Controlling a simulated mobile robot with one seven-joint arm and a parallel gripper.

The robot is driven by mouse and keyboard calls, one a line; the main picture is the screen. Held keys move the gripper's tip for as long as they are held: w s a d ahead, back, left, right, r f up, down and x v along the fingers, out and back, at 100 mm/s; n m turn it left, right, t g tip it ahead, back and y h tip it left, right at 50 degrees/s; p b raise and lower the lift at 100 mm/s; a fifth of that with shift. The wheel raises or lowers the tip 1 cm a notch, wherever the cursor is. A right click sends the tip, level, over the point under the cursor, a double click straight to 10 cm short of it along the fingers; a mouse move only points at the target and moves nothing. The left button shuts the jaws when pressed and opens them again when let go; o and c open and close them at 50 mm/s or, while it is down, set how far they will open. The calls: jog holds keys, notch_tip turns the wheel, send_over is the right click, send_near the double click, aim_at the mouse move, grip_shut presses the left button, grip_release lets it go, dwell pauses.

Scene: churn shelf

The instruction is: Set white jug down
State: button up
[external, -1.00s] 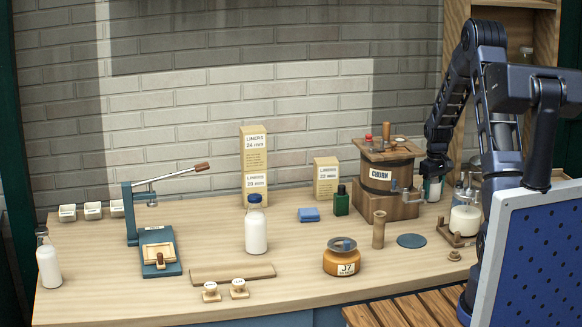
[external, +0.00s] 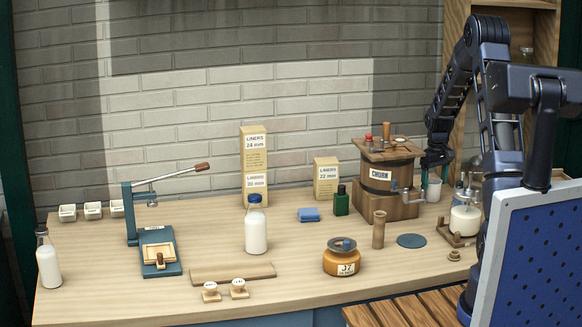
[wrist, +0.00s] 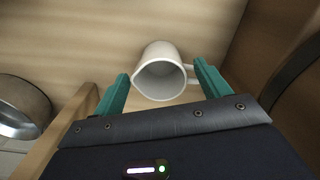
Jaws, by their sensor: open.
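The white jug (wrist: 161,72) stands on the wooden worktop in the wrist view, its open mouth facing the camera and its handle to the right. It also shows in the external view (external: 433,188), to the right of the churn. My gripper (wrist: 158,82) is open, with one teal finger on each side of the jug; the right finger is close to the handle. I cannot tell whether either finger touches it. In the external view my gripper (external: 434,165) is just above and partly in front of the jug.
The wooden churn (external: 388,190) stands just left of the jug, with its crank towards it. A blue-capped milk bottle (external: 255,230) and an orange jar (external: 341,262) stand farther left. The worktop's front centre is partly clear.

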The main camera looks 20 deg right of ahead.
notch_tip(320, 180, up, 8)
jog(key=r, duration=0.1)
jog(key=s+a+r+m+t, duration=0.1)
jog(key=s+a+r, duration=0.3)
jog(key=s+r, duration=0.5)
jog(key=s+a+r+m+t, duration=0.1)
jog(key=s+a+r, duration=0.3)
jog(key=s+r, duration=0.45)
jog(key=s+a+r+t, duration=0.1)
jog(key=s+a, duration=0.1)
jog(key=s, duration=1)
jog(key=s+a+r+m+t, duration=0.1)
jog(key=s+a, duration=0.2)
jog(key=s, duration=0.9)
jog(key=shift+s+m+t, duration=0.15)
jog(key=shift+m+t, duration=0.15)
